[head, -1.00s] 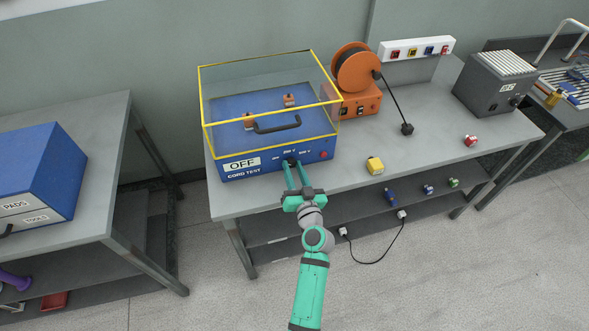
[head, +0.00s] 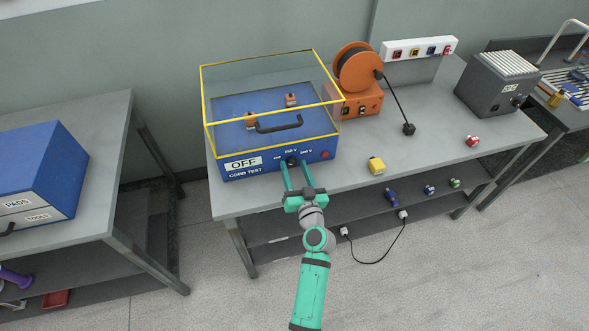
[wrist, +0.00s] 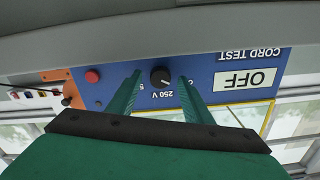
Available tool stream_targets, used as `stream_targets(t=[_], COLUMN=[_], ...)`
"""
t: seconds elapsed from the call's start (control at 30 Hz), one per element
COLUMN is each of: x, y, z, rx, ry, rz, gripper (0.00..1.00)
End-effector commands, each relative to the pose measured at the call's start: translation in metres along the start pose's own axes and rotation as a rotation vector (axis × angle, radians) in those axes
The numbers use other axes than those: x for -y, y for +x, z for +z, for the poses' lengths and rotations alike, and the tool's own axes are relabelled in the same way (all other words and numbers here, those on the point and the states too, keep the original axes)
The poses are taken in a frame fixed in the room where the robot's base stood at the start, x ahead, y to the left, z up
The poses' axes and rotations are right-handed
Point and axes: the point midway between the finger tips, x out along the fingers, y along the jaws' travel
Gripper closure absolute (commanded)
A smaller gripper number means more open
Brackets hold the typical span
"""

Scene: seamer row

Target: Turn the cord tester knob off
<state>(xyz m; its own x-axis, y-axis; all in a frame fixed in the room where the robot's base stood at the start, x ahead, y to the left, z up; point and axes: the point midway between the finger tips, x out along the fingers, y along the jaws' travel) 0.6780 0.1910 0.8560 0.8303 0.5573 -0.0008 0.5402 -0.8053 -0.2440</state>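The cord tester (head: 240,168) is a blue box with a clear yellow-edged cover, on the grey bench. Its front has an OFF sign (head: 243,163), a black knob (head: 292,161) and voltage labels. In the wrist view, upside down, the knob (wrist: 160,77) has a small pale mark towards its lower right, and the 250 V label is below it. My gripper (head: 293,165) is open at the front panel. In the wrist view its fingertips (wrist: 159,78) stand on either side of the knob, with gaps showing. One finger partly hides the panel markings.
A red button (head: 325,154) sits right of the knob, on the same panel. A black handle (head: 279,124) is on the cover. An orange cord reel (head: 358,75) stands right of the tester, and a yellow plug piece (head: 376,165) lies near the bench edge.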

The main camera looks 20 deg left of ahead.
Motion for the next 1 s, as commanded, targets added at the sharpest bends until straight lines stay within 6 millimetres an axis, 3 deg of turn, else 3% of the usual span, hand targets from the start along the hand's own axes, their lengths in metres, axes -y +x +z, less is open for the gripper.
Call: stream_targets(t=[0.27,0.7,1.0], x=[0.000,0.006,0.001], y=[-0.016,-0.090,-0.108], z=[0.001,0.003,0.001], rx=[0.002,0.004,0.001], ry=[0.002,0.002,0.000], rz=[0.000,-0.008,-0.001], gripper=[0.54,0.54,0.54])
